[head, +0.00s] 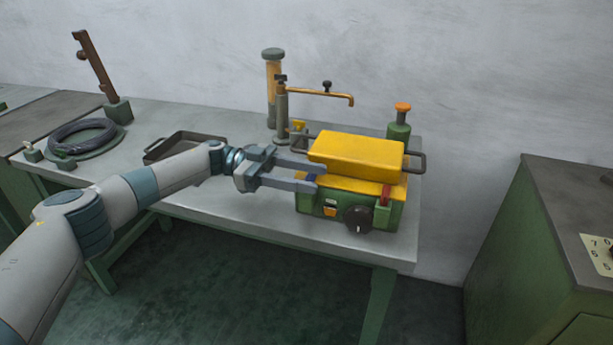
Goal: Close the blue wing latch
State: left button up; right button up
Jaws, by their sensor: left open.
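A green machine box (340,215) with a yellow lid (355,150) stands on the table. A small blue piece, likely the blue wing latch (311,177), shows at the box's left front. It is mostly hidden by my gripper, and I cannot tell its angle. My left gripper (320,178) comes in from the left, jaws open, with its fingertips beside the box's left front and around the blue piece in the picture. Whether they touch it is unclear. A red latch (384,195) is at the box's right front. My right gripper is not in view.
A black knob (358,219) is on the box front. Behind stand a brass-armed post (283,115) and a green bottle with an orange top (398,126). A tray (180,143) and a cable coil (82,137) lie left. A green cabinet (540,240) stands right.

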pick_arm(q)
jog(key=shift+a, duration=0.15)
jog(key=shift+w+a+f+b, duration=0.1)
jog(key=shift+w+a+b, duration=0.2)
jog(key=shift+a, duration=0.25)
jog(key=b+v, duration=0.9)
jog(key=v, duration=0.6)
jog(key=shift+a, duration=0.4)
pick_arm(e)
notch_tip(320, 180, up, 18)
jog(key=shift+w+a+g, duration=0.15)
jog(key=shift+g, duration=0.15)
pick_arm(q)
jog(key=shift+w, duration=0.1)
